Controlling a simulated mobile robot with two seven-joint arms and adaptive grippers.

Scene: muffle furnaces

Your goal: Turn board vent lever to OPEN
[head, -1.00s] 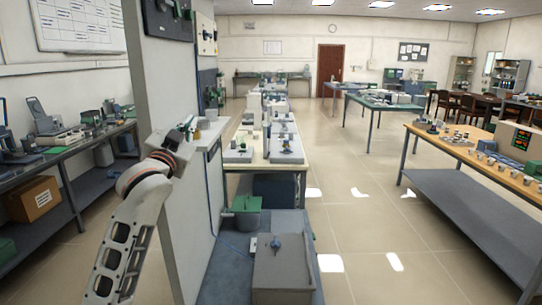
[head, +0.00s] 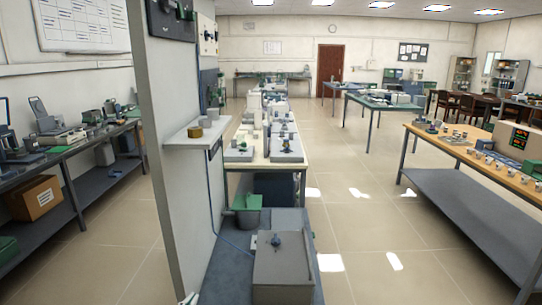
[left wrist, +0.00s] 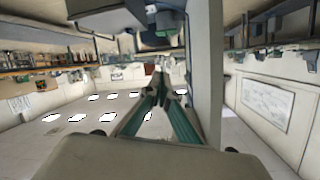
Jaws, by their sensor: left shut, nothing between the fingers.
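The dividing board (head: 172,130) stands upright at left of centre in the head view. On its upper part are a black panel (head: 166,20), cut by the top edge, and a white panel with dark knobs (head: 207,36). I cannot make out which part is the vent lever or its setting. Only a small tip of my left gripper (head: 188,298) shows at the bottom edge, low beside the board and well below the panels. In the left wrist view its green fingers (left wrist: 161,80) converge, shut and empty. My right gripper is not in view.
A bench (head: 75,150) stands left. Open floor (head: 365,225) lies right of centre.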

